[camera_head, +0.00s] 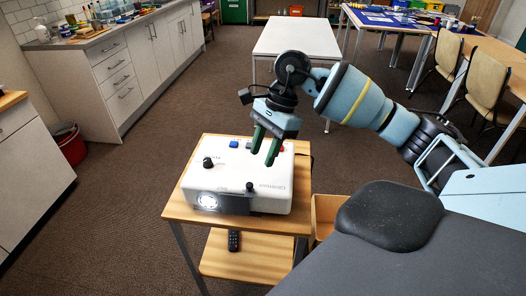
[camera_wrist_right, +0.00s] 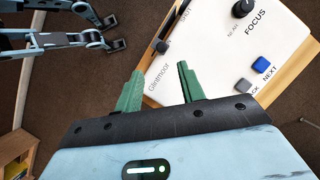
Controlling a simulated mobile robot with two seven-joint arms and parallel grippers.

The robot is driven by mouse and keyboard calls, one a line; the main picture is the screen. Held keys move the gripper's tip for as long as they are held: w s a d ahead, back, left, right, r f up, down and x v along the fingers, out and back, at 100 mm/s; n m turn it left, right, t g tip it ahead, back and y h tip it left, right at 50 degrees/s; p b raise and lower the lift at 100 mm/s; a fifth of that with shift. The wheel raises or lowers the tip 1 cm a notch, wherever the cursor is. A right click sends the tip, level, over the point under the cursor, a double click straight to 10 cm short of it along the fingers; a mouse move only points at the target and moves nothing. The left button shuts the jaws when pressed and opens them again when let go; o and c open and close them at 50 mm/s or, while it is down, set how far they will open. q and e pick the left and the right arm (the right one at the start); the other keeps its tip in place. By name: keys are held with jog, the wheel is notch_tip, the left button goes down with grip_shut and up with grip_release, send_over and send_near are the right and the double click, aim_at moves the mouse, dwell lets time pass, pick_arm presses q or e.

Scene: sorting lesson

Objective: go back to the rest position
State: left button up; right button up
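The right arm reaches in from the right. My left gripper is not recognisable in either view.
The projector stands on a wooden cart (camera_head: 172,209), its lens lit. A wooden box (camera_head: 323,206) is right of the cart. A white table (camera_head: 297,38) stands behind. Floor left of the cart is clear.

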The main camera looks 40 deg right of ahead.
jog(key=shift+a, duration=0.1)
